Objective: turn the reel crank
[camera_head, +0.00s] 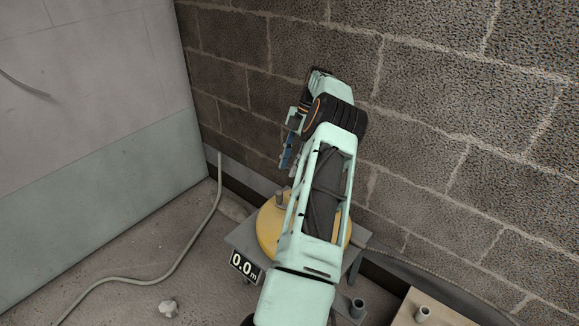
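A yellow reel (268,228) lies flat on a grey stand (243,236) near the floor, below the block wall. My arm covers much of the reel's middle and right side. A short grey upright peg (278,197), which looks like the crank handle, stands at the reel's far left edge. My gripper (286,158) hangs above and slightly right of the peg in the picture, apart from it. Its fingers are small and seen from the side, so I cannot tell how far they are open. A display (244,266) on the stand reads 0.0 m.
A grey conduit (180,262) runs along the floor at the left. A small pale lump (169,308) lies on the floor. A block wall (450,130) rises close behind the reel.

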